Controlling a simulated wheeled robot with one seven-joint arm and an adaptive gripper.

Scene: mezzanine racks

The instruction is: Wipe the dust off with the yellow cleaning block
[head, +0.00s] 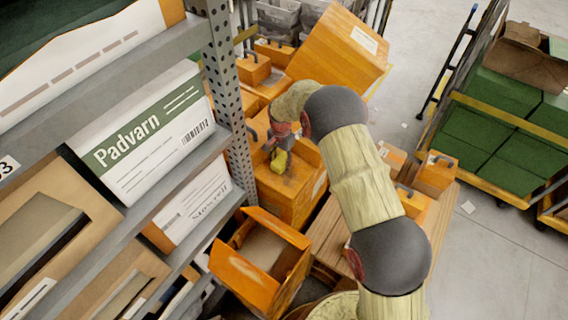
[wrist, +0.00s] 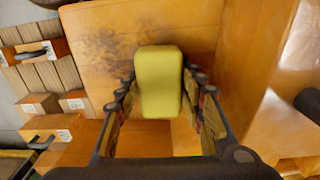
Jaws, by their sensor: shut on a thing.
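The yellow cleaning block (wrist: 160,78) sits between the two fingers of my gripper (wrist: 158,88), which is shut on it. In the head view the block (head: 279,162) shows as a small yellow piece under my gripper (head: 279,150), over the top of an orange box (head: 302,202). Dark grey dust (wrist: 105,45) is smudged on the orange surface (wrist: 90,80) in the wrist view, mostly left of and beyond the block, reaching close to its far left corner. Whether the block touches the surface I cannot tell.
An open orange bin (head: 262,258) stands nearer, below the box. A metal rack (head: 232,110) with cartons (head: 150,130) is close on the left. A large tilted orange box (head: 335,50) stands behind. A cart with green crates (head: 510,120) is at right, with open floor between.

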